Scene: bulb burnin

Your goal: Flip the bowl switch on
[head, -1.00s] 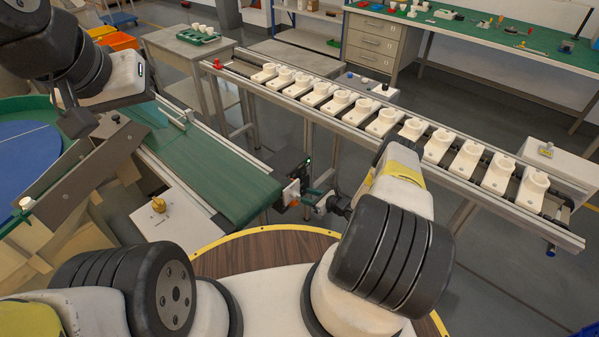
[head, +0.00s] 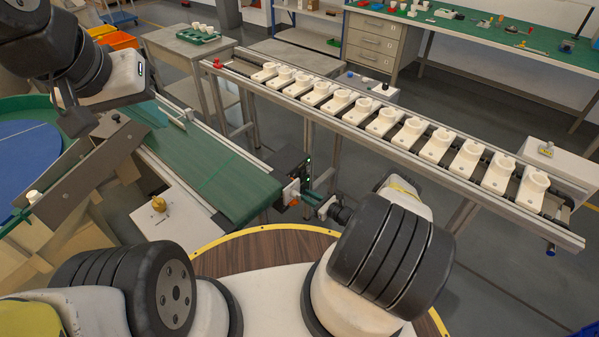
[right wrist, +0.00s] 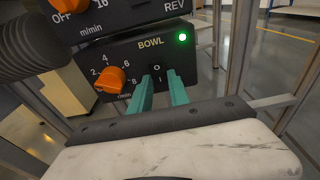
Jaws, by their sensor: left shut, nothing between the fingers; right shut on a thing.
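The bowl switch box (right wrist: 150,62), a black box marked BOWL, fills the middle of the right wrist view. It has an orange dial (right wrist: 110,80), a lit green lamp (right wrist: 182,38) and O and I marks. My right gripper (right wrist: 163,82) has its teal fingers at the switch by these marks; the lever itself is hidden between them. In the head view my right gripper (head: 316,197) is at the boxes beside the green conveyor's end. My left gripper (head: 155,115) is shut and empty above the conveyor, far from the switch.
Another control box (right wrist: 120,12) sits just above the BOWL box. The blue bowl (head: 25,155) with a green rim is at the left, a small white part (head: 33,197) by its edge. The green conveyor (head: 215,175) and a rail (head: 400,150) with several white holders stand ahead.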

